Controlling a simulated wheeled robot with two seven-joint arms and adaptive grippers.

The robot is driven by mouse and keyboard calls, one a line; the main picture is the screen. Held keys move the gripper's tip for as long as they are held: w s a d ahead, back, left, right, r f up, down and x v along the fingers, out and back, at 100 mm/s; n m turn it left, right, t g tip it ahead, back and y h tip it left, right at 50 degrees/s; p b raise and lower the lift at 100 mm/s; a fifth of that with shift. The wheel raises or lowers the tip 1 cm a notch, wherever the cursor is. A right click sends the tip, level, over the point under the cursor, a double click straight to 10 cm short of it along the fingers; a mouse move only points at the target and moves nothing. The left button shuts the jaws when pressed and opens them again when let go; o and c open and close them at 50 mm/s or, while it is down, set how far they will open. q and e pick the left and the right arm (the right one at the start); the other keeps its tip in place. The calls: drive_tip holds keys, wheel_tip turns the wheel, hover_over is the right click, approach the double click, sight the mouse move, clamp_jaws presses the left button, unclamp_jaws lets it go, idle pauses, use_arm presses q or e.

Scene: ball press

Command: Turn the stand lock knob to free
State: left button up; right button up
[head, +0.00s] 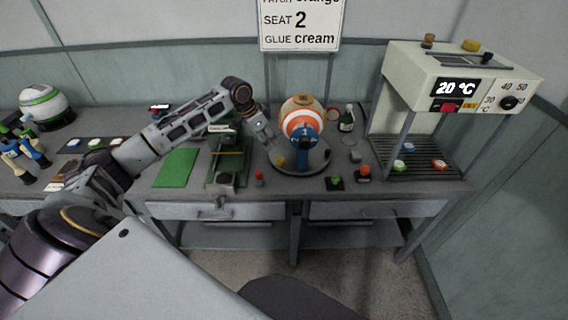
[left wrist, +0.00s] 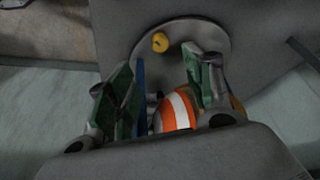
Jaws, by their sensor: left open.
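A round grey stand (head: 312,165) sits on the bench and holds an orange and white ball (head: 298,118) with a blue numbered arm in front of it. A small yellow knob (head: 281,162) is on the stand's left front; the knob also shows in the left wrist view (left wrist: 160,42), beyond the fingertips on the stand's plate (left wrist: 190,30). My left gripper (head: 266,145) is open just left of the ball, close to the knob and apart from it. In the left wrist view its green-padded fingers (left wrist: 160,85) are spread, with the ball (left wrist: 178,110) behind them. My right gripper is not in view.
A green press frame (head: 228,160) and green mat (head: 176,168) lie left of the stand. A small bottle (head: 347,118) and small red-topped items (head: 364,173) stand to the right. An oven-like unit (head: 460,75) reading 20 °C is at far right. A sign (head: 300,25) hangs behind.

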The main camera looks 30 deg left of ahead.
sight(280, 159)
use_arm(q)
drive_tip(key=shift+w+f, duration=0.1)
drive_tip(key=shift+w, duration=0.05)
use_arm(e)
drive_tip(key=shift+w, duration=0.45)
use_arm(q)
drive_tip(key=x, duration=1.2)
drive_tip(key=shift+x, duration=0.85)
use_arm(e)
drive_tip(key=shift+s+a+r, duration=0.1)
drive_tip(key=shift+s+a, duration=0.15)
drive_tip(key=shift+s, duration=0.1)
use_arm(q)
drive_tip(key=shift+c, duration=0.2)
drive_tip(key=c, duration=1)
drive_tip(key=shift+p, duration=0.3)
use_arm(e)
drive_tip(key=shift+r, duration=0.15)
